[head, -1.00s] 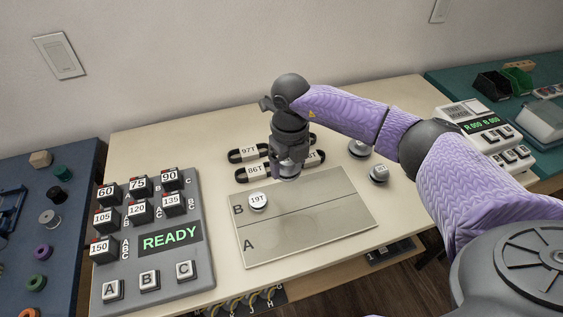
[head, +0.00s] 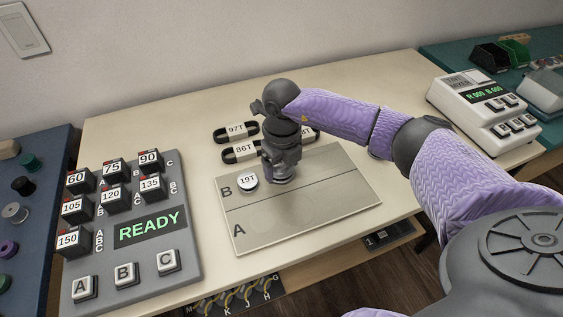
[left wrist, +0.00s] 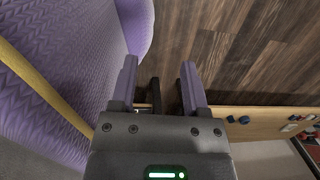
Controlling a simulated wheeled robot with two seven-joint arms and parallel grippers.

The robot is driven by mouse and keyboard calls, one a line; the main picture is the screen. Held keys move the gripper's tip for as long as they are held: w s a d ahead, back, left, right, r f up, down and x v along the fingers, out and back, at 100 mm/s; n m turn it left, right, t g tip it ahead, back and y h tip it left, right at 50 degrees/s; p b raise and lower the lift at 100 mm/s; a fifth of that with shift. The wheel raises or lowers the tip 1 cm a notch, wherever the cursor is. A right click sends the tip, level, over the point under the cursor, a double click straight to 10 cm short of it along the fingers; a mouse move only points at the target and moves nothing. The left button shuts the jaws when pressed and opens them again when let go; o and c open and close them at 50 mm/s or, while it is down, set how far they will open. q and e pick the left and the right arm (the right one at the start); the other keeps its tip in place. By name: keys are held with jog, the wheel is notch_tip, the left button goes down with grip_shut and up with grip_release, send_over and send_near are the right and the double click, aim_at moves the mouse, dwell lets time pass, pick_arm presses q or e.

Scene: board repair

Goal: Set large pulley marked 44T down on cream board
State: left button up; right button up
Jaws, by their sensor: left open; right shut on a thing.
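The cream board (head: 300,225) lies on the table, looks greyish beige, and is split by a line into rows A and B. A small white pulley marked 19T (head: 247,181) sits in row B at the left. My right gripper (head: 281,176) points down over row B, right of the 19T pulley, shut on a pulley that I take as the 44T one. Only a sliver of that pulley shows under the fingers; its marking is hidden, and I cannot tell whether it touches the board. My left gripper (left wrist: 160,95) is open and empty above the floor.
Black belts marked 97T (head: 236,131) and 86T (head: 241,151) lie behind the board; another is partly behind my right wrist. A grey button panel (head: 185,262) reading READY stands left. A white device (head: 480,110) stands at the right. Row A is clear.

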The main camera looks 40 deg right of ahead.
aim_at(282, 163)
pick_arm(q)
jog(key=shift+w, duration=0.15)
pick_arm(e)
jog(key=shift+f, duration=0.25)
pick_arm(q)
jog(key=shift+w+f, duration=0.25)
jog(key=shift+w, duration=0.05)
jog(key=shift+s+f+b, duration=0.1)
jog(key=shift+s+b, duration=0.05)
jog(key=shift+b, duration=0.15)
pick_arm(e)
jog(key=shift+f, duration=0.25)
jog(key=o, duration=1)
jog(key=shift+o, duration=0.2)
notch_tip(282, 163, up, 9)
jog(key=p, duration=0.3)
jog(key=shift+r+p, duration=0.1)
jog(key=shift+p, duration=0.3)
pick_arm(q)
jog(key=r, duration=0.2)
jog(key=w+r, duration=0.1)
jog(key=shift+d+r+t, duration=0.15)
jog(key=shift+r+t, duration=0.15)
jog(key=shift+r, duration=0.1)
pick_arm(e)
jog(key=shift+r, duration=0.4)
